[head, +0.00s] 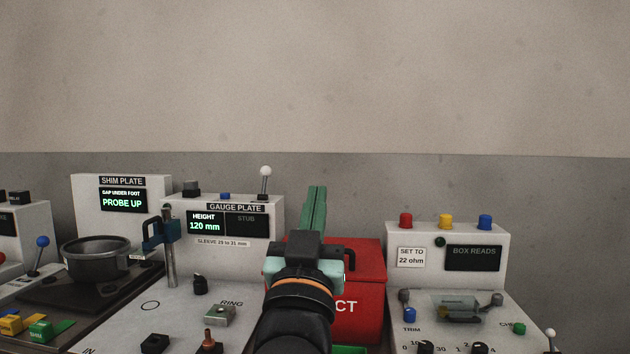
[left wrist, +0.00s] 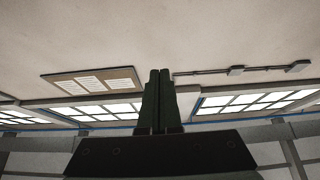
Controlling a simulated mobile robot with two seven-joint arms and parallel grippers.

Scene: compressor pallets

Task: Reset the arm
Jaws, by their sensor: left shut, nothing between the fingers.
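My left gripper (head: 316,208) stands in the middle of the head view, its green fingers pointing up in front of the wall and the red box. Its fingers are shut together with nothing between them. In the left wrist view the two dark fingers (left wrist: 158,100) lie side by side, with the ceiling, windows and a notice board behind them. My black left arm (head: 295,315) with an orange ring rises from the bottom edge. My right gripper is in neither view.
A red box (head: 368,262) is partly hidden behind my arm. Left stand the gauge plate station (head: 262,222), a blue clamp on a post (head: 160,235) and a grey pot (head: 97,262). Right is the resistor box station (head: 440,235) with coloured buttons. The space above is clear.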

